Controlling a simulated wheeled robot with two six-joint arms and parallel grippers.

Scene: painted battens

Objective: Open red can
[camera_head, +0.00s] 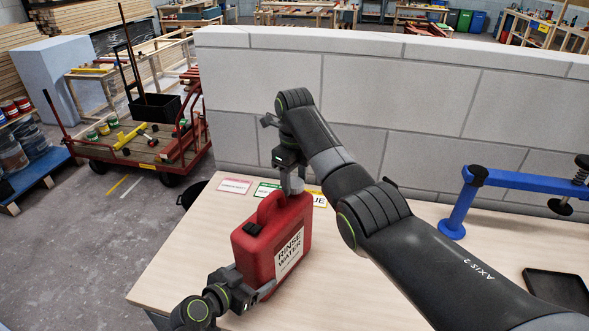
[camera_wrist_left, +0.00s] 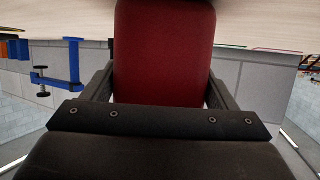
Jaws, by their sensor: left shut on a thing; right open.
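The red can (camera_head: 262,248), labelled "RINSE WATER", stands upright on the pale table. It has a red handle on top and a small black cap (camera_head: 253,229) at its left. My left gripper (camera_head: 250,287) is shut on the can's lower body from the near left. In the left wrist view, the red can (camera_wrist_left: 165,55) fills the space between the two dark fingers. My right gripper (camera_head: 291,176) is open and points down over the top right of the can, around or just above a grey round part (camera_head: 293,185). I cannot tell whether it touches that part.
Paper cards, pink (camera_head: 234,186), green (camera_head: 266,189) and yellow, lie behind the can. A blue clamp (camera_head: 460,205) and a black tray (camera_head: 558,290) are at the right. A grey block wall (camera_head: 400,90) stands behind the table (camera_head: 190,250). A red cart (camera_head: 140,145) is at the left.

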